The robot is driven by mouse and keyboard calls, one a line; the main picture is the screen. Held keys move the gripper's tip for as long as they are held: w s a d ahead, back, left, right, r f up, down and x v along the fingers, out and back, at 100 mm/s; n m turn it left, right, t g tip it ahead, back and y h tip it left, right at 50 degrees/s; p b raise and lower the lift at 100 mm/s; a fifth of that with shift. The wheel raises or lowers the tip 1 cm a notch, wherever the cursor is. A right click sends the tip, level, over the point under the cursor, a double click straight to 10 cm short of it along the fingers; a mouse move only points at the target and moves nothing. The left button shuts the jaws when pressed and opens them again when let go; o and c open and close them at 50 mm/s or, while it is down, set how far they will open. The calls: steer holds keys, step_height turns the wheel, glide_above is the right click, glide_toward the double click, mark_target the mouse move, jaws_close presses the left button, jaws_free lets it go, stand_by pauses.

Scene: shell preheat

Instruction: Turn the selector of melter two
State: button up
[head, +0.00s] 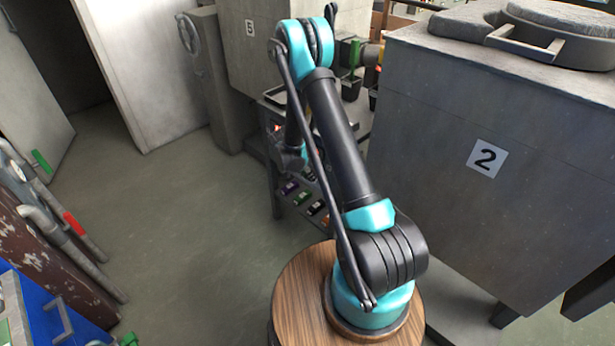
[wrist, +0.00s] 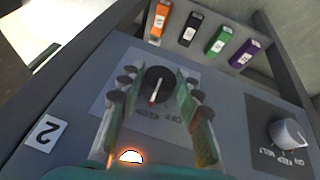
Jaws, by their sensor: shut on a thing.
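The selector of melter two is a round black knob (wrist: 158,76) with a thin red and white pointer line, on a light label plate (wrist: 142,115) in the wrist view. The line runs roughly up and down in the picture. A tag with a 2 (wrist: 44,133) is on the panel left of it. My gripper (wrist: 156,91) is shut on the knob, one finger on each side. The plate's lettering is partly hidden by the right finger.
A second, whitish knob (wrist: 287,133) sits on a dark plate at the right. A lamp (wrist: 131,156) glows below my gripper. A box marked 5 (head: 250,28) stands behind.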

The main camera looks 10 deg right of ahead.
steer(key=shift+t+y, duration=0.4)
steer(key=shift+t, duration=0.1)
steer(key=o, duration=1.2)
steer(key=shift+c, duration=0.2)
steer(key=shift+r, duration=0.1)
steer(key=v, duration=1.2)
